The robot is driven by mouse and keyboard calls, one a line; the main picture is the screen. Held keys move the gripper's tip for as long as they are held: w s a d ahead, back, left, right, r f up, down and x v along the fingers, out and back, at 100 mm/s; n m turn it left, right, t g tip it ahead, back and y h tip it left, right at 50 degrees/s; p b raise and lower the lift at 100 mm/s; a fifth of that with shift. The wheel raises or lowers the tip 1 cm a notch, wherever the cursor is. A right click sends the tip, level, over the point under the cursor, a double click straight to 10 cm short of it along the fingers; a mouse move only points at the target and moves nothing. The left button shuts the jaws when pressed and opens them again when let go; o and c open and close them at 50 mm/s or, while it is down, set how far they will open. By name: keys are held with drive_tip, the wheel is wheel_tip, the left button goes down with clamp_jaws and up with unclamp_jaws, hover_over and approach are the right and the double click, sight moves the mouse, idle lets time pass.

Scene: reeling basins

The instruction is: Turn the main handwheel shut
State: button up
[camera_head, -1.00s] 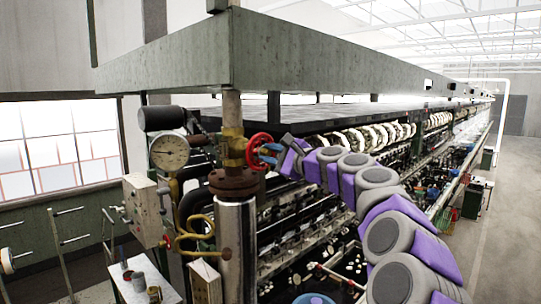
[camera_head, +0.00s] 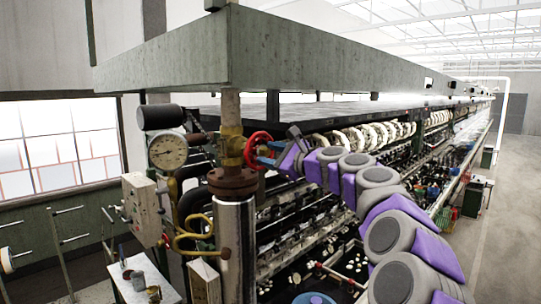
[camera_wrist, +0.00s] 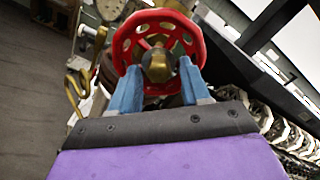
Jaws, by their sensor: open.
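The main handwheel is a red wheel (camera_head: 257,150) on the brass valve of the vertical pipe. In the wrist view the red handwheel (camera_wrist: 130,50) faces me, with holes around its plate and a brass hub in the middle. My gripper (camera_head: 264,153) is at the wheel's right side in the head view. In the wrist view its two blue fingers (camera_wrist: 158,75) are spread apart, overlapping the lower part of the wheel on either side of the hub. Whether the fingertips touch the rim I cannot tell.
A round pressure gauge (camera_head: 168,151) and a grey control box (camera_head: 145,208) stand left of the pipe. A green-grey canopy (camera_head: 300,55) hangs overhead. The floor at the right (camera_head: 510,220) is clear.

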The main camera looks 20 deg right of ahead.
drive_tip(key=v, duration=0.7)
drive_tip(key=shift+r, duration=0.1)
drive_tip(key=shift+a, duration=0.1)
